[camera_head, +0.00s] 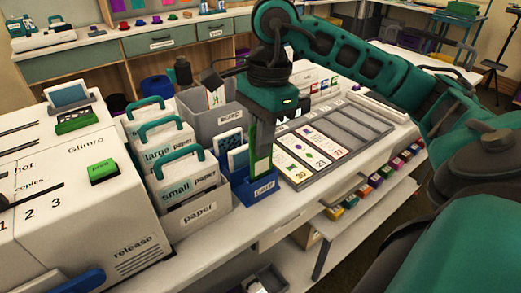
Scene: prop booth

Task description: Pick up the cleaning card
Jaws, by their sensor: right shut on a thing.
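My right gripper (259,158) reaches down from above over a small blue bin (263,188) at the front edge of the counter. Its jaws are shut on a thin, upright green card (252,142), which I take to be the cleaning card. White-and-blue cards (237,158) stand in the bin just left of the gripper. My left gripper is not in view.
A large white printer (70,195) fills the left. White paper packs with teal handles (178,165) stand left of the bin. A grey bin (212,118) is behind. A tray of printed cards (320,150) lies to the right. Lower shelves hold several small coloured boxes (375,180).

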